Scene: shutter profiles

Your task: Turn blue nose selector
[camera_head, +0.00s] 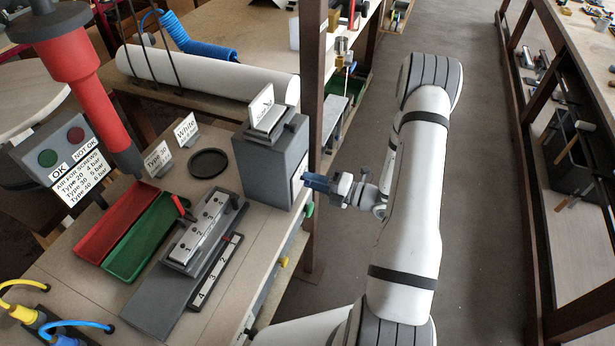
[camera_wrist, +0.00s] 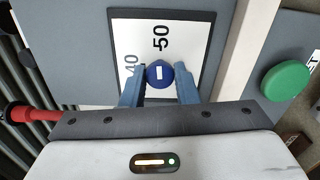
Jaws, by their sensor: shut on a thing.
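The blue nose selector (camera_wrist: 159,74) is a round blue knob with a small white mark, on a white dial plate in the wrist view. The numbers 50 and a partly covered 40 show on the plate. My gripper (camera_wrist: 160,84) has its two blue fingers on either side of the knob and is shut on it. In the head view my gripper (camera_head: 306,181) reaches from the right to the side of the grey box (camera_head: 262,164). The knob is hidden there behind the fingers.
A green button (camera_wrist: 286,80) sits right of the dial in the wrist view. A dark post (camera_head: 312,130) stands close behind my gripper. The bench holds a red tray (camera_head: 117,222), a green tray (camera_head: 140,240) and a numbered block (camera_head: 205,228). The aisle floor is clear.

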